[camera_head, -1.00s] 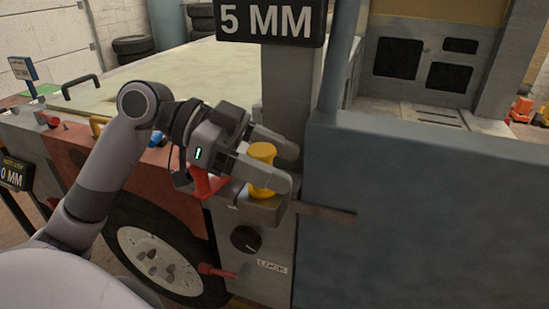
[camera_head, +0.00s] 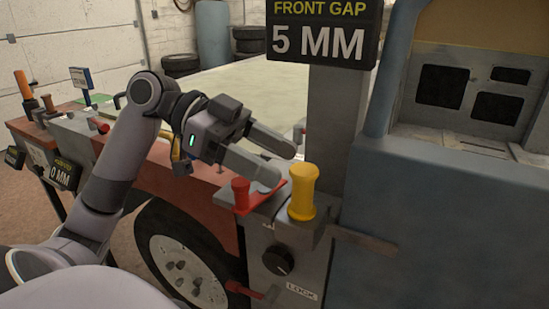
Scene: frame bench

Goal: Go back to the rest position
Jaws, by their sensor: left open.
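My left gripper (camera_head: 284,162) is open and empty in the head view. Its two fingers point right, to the upper left of the yellow knob (camera_head: 303,192), and are apart from it. The yellow knob stands upright on a grey block at the bench corner. A red lever (camera_head: 242,192) sits just below my gripper's fingers; I cannot tell whether the lower finger touches it. My right gripper is not in view.
A sign reading "FRONT GAP 5 MM" (camera_head: 323,38) stands on a post (camera_head: 335,115) behind the knob. A large blue-grey frame (camera_head: 450,220) fills the right side. A black dial (camera_head: 278,260) and a wheel (camera_head: 185,265) are below. Tires (camera_head: 248,40) are stacked behind.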

